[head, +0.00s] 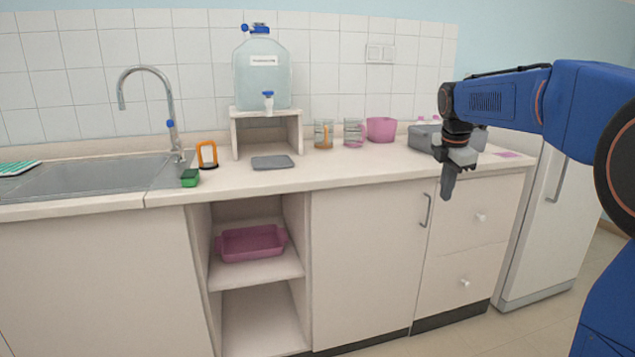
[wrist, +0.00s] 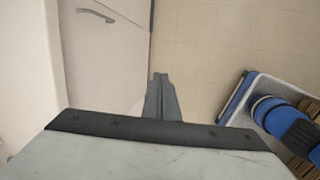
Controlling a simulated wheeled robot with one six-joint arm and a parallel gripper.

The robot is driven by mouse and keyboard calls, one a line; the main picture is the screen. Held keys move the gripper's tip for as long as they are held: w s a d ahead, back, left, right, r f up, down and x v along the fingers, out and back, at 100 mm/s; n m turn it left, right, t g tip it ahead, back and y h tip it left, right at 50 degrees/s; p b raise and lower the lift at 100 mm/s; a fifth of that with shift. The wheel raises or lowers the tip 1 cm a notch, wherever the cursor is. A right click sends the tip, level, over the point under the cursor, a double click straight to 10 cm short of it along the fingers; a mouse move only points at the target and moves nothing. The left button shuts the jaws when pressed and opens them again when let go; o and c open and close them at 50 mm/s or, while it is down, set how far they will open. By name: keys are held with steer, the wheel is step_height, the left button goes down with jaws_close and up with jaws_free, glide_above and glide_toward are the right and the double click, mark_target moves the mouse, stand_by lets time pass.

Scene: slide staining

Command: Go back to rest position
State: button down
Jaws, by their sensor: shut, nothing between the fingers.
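My gripper (head: 447,188) hangs at the end of my blue arm on the right of the head view. It points down in front of the counter's front edge, before the drawers. Its fingers are together and hold nothing. In the wrist view the closed fingers (wrist: 160,92) point out over the tiled floor, apart from any object.
The counter (head: 340,173) carries a water carboy (head: 262,75) on a stand, glass beakers (head: 324,134), a pink tub (head: 381,129) and a grey box (head: 424,138) behind my gripper. A sink (head: 95,178) is at left. A white fridge (head: 545,230) stands right. Floor in front is clear.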

steer(key=s+a+f+m, duration=0.2)
steer(key=s+f+m, duration=0.3)
steer(key=s, duration=0.8)
steer(key=s+a+f+m+t+y, duration=0.1)
steer(key=s+f+m, duration=0.5)
steer(key=s, duration=0.7)
steer(key=s+a+f+m, duration=0.3)
steer(key=s+f+m, duration=0.2)
steer(key=s+m, duration=0.4)
steer(key=s, duration=0.5)
steer(key=shift+a+f+t, duration=0.15)
steer(key=shift+f+t, duration=0.25)
